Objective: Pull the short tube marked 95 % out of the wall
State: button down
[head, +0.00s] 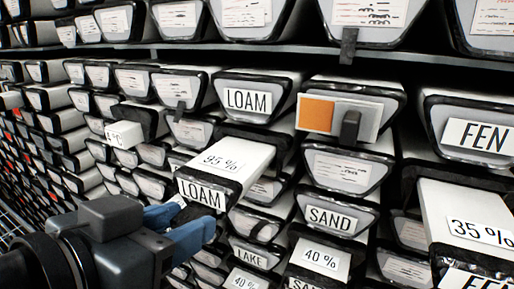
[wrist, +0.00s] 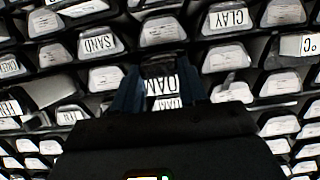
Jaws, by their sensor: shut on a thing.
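The tube marked 95 % (head: 228,158) sticks out of the wall in the head view, with its white top showing and a black-rimmed end labelled LOAM. My gripper (head: 184,219), with blue fingers, is at the lower edge of that end face and is shut on the tube's front end. A dark piece shows between the fingers, but the exact contact is hidden. In the wrist view my gripper (wrist: 160,72) has a finger on each side of an upside-down LOAM label (wrist: 161,86).
Tubes fill the wall closely on all sides. A 35 % tube (head: 470,222) juts out at the right, and a °C tube (head: 125,134) juts out at the left.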

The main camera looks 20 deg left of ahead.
jog(key=shift+r, duration=0.1)
dwell(0.3)
jog(key=shift+s, duration=0.2)
jog(key=s, duration=1)
jog(key=shift+s+a+p, duration=0.2)
jog(key=shift+a+p, duration=0.15)
jog(key=shift+a, duration=0.1)
jog(key=c, duration=0.5)
grip_release()
jog(key=shift+f, duration=0.2)
